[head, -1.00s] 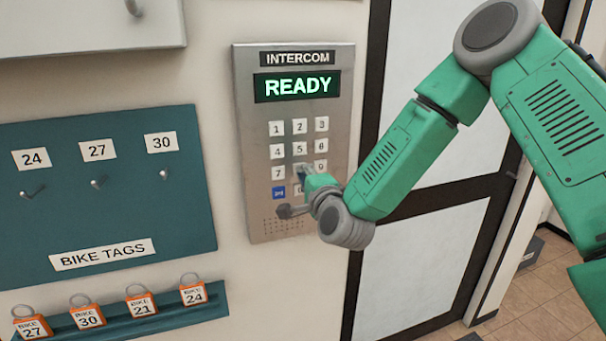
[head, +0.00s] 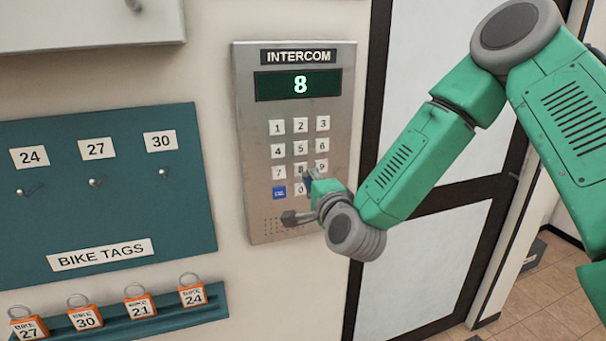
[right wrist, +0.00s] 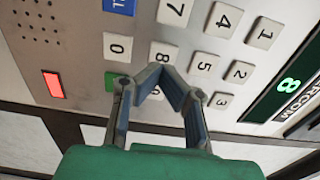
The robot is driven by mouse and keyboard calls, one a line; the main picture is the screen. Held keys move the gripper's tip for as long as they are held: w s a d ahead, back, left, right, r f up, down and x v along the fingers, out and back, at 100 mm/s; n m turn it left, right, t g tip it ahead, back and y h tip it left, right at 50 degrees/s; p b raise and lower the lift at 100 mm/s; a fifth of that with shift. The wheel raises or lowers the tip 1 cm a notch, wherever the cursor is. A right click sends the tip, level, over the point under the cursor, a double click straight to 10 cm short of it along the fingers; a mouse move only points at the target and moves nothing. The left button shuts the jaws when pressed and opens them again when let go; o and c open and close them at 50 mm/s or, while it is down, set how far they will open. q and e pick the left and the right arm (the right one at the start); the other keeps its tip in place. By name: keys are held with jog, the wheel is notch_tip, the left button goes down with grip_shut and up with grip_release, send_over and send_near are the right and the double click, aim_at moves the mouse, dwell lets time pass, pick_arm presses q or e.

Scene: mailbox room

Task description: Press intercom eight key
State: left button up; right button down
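The intercom panel (head: 250,140) is a grey metal box on the wall with a keypad of white keys. Its display (head: 298,84) reads a green "8". The eight key (head: 299,169) is partly covered by my right gripper in the head view; in the right wrist view the eight key (right wrist: 162,52) shows just beyond the fingertips. My right gripper (head: 308,176) is at the lower keypad. In the right wrist view its fingers (right wrist: 162,74) bend inward with the tips together, holding nothing. Whether the tips touch the key is unclear. My left gripper is out of view.
A blue key (head: 279,193) sits at the lower left of the keypad. A teal bike-tag board (head: 100,210) with hooks and a ledge of several orange tags (head: 140,305) is to the left. A dark-framed door (head: 430,230) stands to the right.

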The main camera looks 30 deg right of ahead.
jog(key=shift+v, duration=1.95)
